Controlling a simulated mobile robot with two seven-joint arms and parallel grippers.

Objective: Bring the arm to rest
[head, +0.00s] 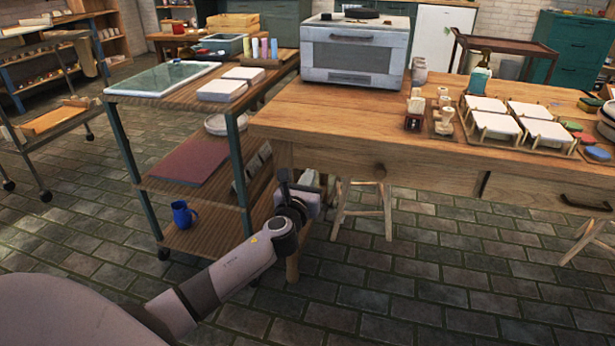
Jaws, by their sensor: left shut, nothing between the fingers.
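My left arm comes in from the lower left and reaches toward the gap between the shelf cart and the wooden table. My left gripper (283,178) is at its far end, beside the cart's right side and below the table's front left corner. It is shut and holds nothing that I can see. Its fingertips are small and partly hard to make out against the cart. My right gripper is not in view.
The shelf cart (165,95) stands close on the left, with a blue mug (183,214) on its bottom shelf. The wooden table (340,120) carries a grey oven (355,50) and several white plates (497,126) on racks. The brick floor (430,270) in front is clear.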

